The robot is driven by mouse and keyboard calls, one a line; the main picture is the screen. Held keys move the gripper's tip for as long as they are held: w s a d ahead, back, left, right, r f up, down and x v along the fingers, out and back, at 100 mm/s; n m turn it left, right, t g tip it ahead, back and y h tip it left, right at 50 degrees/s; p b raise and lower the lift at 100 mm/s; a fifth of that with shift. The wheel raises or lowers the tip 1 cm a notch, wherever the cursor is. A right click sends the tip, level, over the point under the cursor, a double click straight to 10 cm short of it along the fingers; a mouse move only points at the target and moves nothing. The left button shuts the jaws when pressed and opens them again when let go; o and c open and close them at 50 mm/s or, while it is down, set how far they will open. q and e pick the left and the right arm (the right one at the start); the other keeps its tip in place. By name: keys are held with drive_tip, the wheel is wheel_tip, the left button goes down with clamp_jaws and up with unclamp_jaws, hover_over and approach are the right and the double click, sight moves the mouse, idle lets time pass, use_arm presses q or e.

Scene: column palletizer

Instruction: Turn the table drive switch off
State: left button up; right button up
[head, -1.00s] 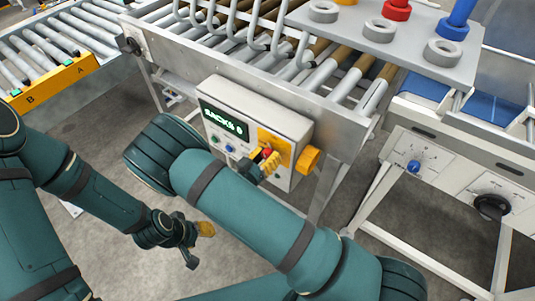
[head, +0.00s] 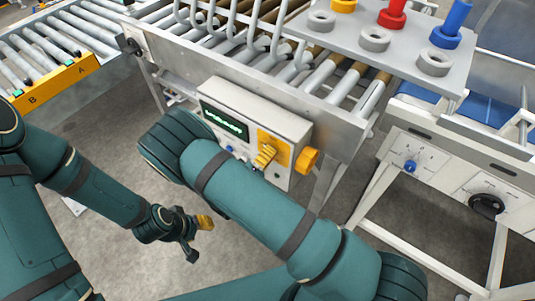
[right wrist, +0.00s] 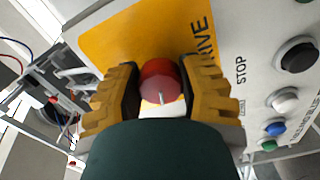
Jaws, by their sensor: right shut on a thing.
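The table drive switch is a round red knob (right wrist: 160,82) with a white line, on a yellow plate (right wrist: 118,38) lettered "RIVE" in the right wrist view. The line points toward the bottom of that picture. My right gripper (right wrist: 161,88) is shut on the knob, one yellow finger on each side. In the head view, my right gripper (head: 266,157) is at the yellow plate on the control box (head: 259,108), and its fingers hide the knob. My left gripper (head: 198,238) is open and empty, low over the floor.
The box has a lit green display (head: 224,121), too small to read, and an orange knob (head: 306,160) on its side. Black, white, blue (right wrist: 275,129) and green buttons sit near the switch. A roller conveyor is behind; a panel with a blue knob (head: 410,166) stands right.

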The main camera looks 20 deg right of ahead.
drive_tip(key=shift+d+n, duration=0.1)
drive_tip(key=shift+n, duration=1.5)
drive_tip(key=o, duration=1.2)
drive_tip(key=shift+r, duration=0.1)
